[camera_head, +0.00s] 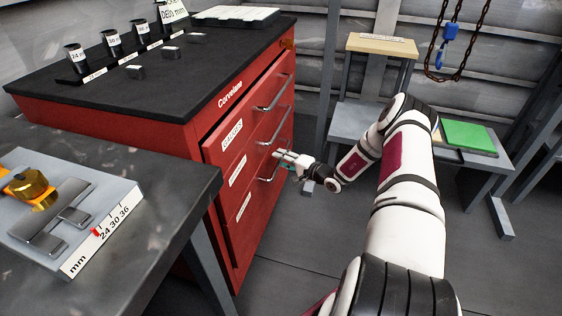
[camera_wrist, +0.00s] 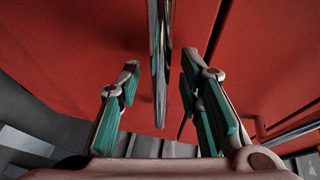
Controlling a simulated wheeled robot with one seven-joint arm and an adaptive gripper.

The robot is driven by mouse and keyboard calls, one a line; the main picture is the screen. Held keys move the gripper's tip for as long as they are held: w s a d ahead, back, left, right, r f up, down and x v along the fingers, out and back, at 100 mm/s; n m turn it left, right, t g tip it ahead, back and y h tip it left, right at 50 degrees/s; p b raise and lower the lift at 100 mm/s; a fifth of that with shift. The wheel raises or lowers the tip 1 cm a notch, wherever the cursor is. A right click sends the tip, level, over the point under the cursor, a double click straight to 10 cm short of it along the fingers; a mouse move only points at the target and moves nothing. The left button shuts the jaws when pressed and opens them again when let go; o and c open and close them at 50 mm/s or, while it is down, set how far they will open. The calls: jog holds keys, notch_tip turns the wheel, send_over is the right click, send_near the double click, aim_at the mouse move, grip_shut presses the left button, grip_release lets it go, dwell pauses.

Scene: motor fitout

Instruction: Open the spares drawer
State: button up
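The red cabinet (camera_head: 215,180) has three labelled drawers with bar handles on its front. The top label (camera_head: 232,134) seems to read GAUGES; the middle (camera_head: 238,171) and bottom (camera_head: 244,206) labels are too small to read, so I cannot tell which names spares. The drawers look closed. My gripper (camera_head: 279,154) is at the cabinet front, near the lowest handle (camera_head: 268,174). In the wrist view, my gripper (camera_wrist: 160,78) is open, with a metal handle bar (camera_wrist: 160,50) between its green-padded fingers. A gap shows on both sides of the bar.
Another handle (camera_wrist: 292,134) lies right in the wrist view. A grey bench (camera_head: 130,220) with a gauge block stands at front left. Labelled cups and small blocks stand on the black cabinet top (camera_head: 205,75). A low table with a green pad (camera_head: 468,136) is right. Floor before the drawers is clear.

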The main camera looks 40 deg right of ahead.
jog(key=shift+w, duration=0.3)
jog(key=shift+a, duration=0.1)
grip_shut()
jog(key=shift+s, duration=0.1)
jog(key=s+d+b, duration=0.3)
jog(key=s+d, duration=1.5)
jog(key=s, duration=0.5)
jog(key=shift+s+d, duration=0.15)
jog(key=shift+d, duration=0.05)
grip_release()
